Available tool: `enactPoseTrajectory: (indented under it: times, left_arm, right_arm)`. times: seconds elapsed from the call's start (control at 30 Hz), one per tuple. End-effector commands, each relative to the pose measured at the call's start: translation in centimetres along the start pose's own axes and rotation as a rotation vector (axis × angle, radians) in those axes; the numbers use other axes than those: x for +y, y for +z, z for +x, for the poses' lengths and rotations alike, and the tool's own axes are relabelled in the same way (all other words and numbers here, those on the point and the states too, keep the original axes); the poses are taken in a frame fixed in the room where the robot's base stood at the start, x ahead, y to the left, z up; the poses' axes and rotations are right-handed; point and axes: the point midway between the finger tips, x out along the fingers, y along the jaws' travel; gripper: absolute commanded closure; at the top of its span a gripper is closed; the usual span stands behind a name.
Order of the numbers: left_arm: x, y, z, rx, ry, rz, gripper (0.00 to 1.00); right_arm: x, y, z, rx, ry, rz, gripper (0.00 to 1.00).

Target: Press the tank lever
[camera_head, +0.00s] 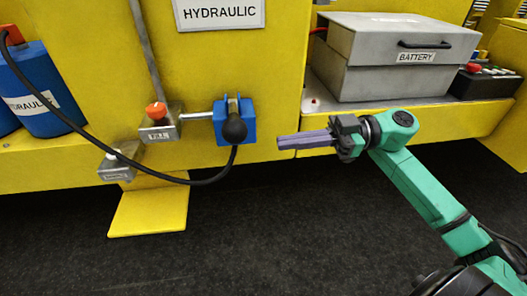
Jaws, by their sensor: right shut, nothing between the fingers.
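I cannot tell from labels which part is the tank lever. My right gripper (281,142) is shut and empty, its purple fingers pointing left toward the black knob, apart from it by a short gap. My left gripper is not in view.
A grey battery box (395,72) stands on a yellow ledge (400,121) above my right arm. A black hose (190,183) loops below the blue block. A blue hydraulic container (35,92) stands at left. A yellow plate (148,211) juts out low over the dark floor.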

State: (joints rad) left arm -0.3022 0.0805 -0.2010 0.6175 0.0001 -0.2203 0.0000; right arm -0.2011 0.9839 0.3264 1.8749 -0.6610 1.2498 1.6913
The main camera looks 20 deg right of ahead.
Motion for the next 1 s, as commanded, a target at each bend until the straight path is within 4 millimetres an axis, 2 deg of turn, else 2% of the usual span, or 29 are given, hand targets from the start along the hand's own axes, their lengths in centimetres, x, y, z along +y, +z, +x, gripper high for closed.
enactPoseTrajectory:
  times: [0.03,0.1,0.23,1.0]
  left_arm:
    - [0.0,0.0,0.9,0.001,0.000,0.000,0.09]
    - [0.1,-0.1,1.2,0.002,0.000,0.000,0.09]
    - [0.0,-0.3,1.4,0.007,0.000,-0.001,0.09]
    - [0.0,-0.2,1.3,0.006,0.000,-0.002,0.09]
  right_arm:
    - [0.0,0.5,-1.0,-0.001,0.002,0.001,1.00]
    - [0.0,0.3,-2.2,0.000,0.002,0.001,1.00]
    - [0.0,0.0,-3.4,0.002,0.001,-0.001,1.00]
    - [0.0,-0.2,-3.6,0.004,0.001,-0.002,1.00]
